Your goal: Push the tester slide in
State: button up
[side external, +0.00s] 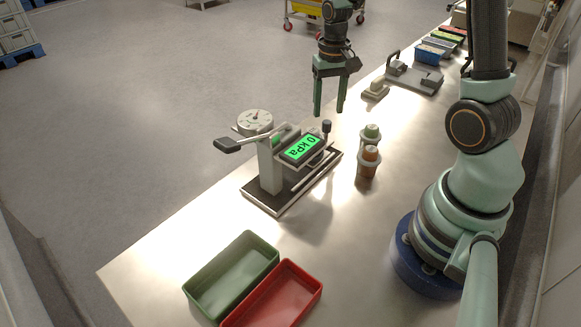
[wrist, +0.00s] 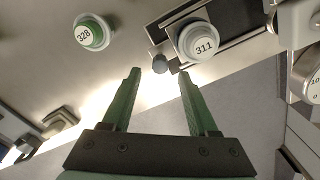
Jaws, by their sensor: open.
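The tester (side external: 268,165) stands on a dark base with pale rails, with a round dial and a green display reading 0 kPa. A dark slide knob (side external: 326,127) stands at its far side; it also shows in the wrist view (wrist: 160,63). In the wrist view a white-topped cup marked 311 (wrist: 200,44) sits over the dark track beside the knob. The display hides most of the slide in the side view. My gripper (side external: 329,113) is open and empty, pointing down above the knob. In the wrist view the knob appears between its fingertips; contact is not visible.
The tester's lever (side external: 228,145) sticks out left. A green tray (side external: 205,283) and a red tray (side external: 308,297) lie in front. A dark-handled fixture (side external: 414,78) stands farther back.

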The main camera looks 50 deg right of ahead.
aim_at(327, 121)
jog(key=shift+f, duration=1.95)
grip_shut()
jog(key=shift+r, duration=0.1)
